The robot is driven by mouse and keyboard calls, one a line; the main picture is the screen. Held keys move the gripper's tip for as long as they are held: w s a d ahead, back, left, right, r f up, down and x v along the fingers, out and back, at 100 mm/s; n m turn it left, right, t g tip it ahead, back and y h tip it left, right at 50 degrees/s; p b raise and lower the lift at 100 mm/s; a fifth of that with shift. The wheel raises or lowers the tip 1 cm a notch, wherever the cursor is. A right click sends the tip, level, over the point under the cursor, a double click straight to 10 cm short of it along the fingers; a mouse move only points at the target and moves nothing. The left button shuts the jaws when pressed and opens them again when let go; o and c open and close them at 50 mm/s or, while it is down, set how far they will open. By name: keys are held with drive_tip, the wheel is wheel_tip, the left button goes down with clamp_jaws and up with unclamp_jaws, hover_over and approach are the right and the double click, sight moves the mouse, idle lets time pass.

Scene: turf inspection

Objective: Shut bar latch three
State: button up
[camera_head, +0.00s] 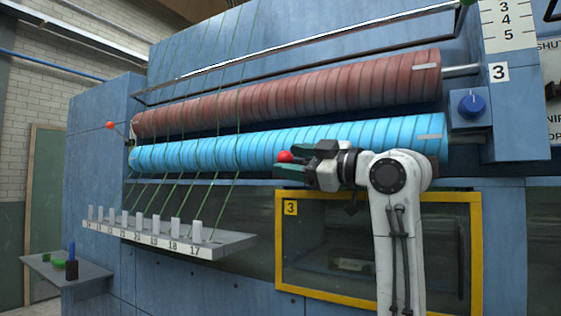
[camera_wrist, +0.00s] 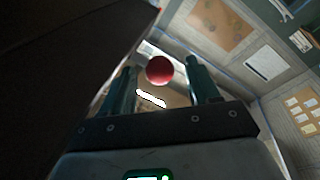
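A red ball knob (camera_head: 285,156) shows at the tip of my gripper (camera_head: 284,168), in front of the blue roller. In the wrist view the red knob (camera_wrist: 159,70) lies between the two fingertips (camera_wrist: 160,66), with a gap on each side, so the gripper is open and not clamped on it. How far the knob sits between the fingers I cannot tell. Its lever or stem is hidden. Another red knob (camera_head: 109,125) is on a short lever at the machine's left end. Which part is the bar latch is not marked; a "3" plate (camera_head: 498,72) is at upper right.
A red-brown roller (camera_head: 290,95) lies above the light blue roller (camera_head: 210,150), with a metal bar (camera_head: 300,57) above both. A yellow-framed window (camera_head: 378,300) marked 3 is below my gripper. A shelf of numbered white pegs (camera_head: 228,245) is at left. A blue dial (camera_head: 471,104) is at right.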

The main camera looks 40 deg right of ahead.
drive_tip(key=r+b+v, duration=0.1)
drive_tip(key=v, duration=0.5)
drive_tip(key=shift+f, duration=0.5)
drive_tip(key=shift+s, duration=0.15)
